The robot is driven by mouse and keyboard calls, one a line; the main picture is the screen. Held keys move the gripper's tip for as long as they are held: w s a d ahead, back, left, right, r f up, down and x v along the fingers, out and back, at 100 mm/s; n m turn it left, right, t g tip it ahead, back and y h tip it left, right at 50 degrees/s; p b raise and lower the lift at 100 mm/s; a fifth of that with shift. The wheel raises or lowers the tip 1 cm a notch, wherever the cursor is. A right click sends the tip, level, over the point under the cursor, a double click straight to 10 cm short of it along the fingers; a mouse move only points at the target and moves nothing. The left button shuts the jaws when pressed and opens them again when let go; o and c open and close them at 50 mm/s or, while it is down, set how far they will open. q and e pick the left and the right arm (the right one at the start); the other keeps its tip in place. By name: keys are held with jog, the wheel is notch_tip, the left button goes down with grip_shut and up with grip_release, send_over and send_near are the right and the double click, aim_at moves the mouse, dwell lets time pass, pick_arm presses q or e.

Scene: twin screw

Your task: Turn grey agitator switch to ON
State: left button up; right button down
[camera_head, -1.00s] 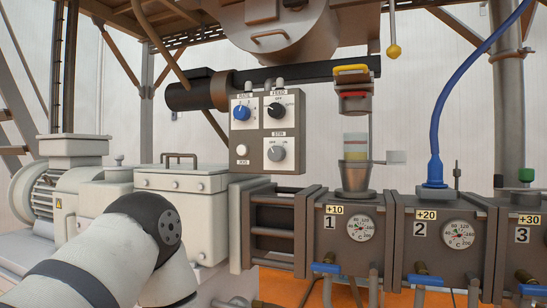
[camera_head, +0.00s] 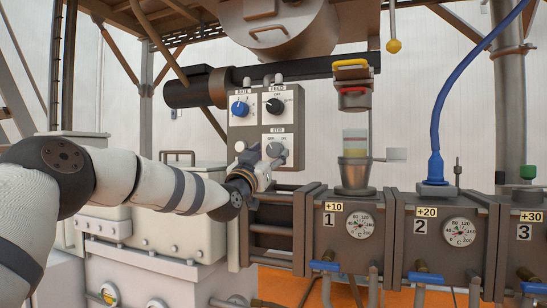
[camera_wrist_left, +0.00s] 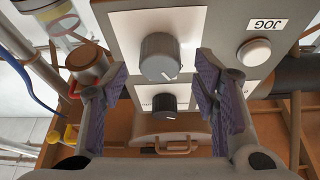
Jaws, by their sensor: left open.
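The grey agitator switch (camera_head: 275,150), a round knob labelled STIR, sits low on the right of the control panel (camera_head: 257,129). It also shows in the left wrist view (camera_wrist_left: 163,56), upside down, with a white pointer mark. My left gripper (camera_head: 262,170) is at the panel's lower edge, just below the knob in the head view. In the left wrist view the open left gripper (camera_wrist_left: 161,78) has its two purple-padded fingers on either side of the grey switch, with gaps visible. Contact cannot be told. My right gripper is not in view.
On the panel are a black FEED knob (camera_head: 275,106), a blue RATE knob (camera_head: 240,108) and a white JOG button (camera_wrist_left: 254,51). Right of the panel stand a clear feed tube (camera_head: 355,142) and numbered barrel blocks with gauges. A white housing (camera_head: 160,240) lies below my left arm.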

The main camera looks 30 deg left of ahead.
pick_arm(q)
jog(key=shift+w, duration=0.8)
jog(key=shift+s+r, duration=0.1)
jog(key=shift+r, duration=0.2)
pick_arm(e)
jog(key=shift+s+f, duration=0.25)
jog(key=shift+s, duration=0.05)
pick_arm(q)
jog(key=c, duration=1.2)
jog(key=shift+o, duration=0.2)
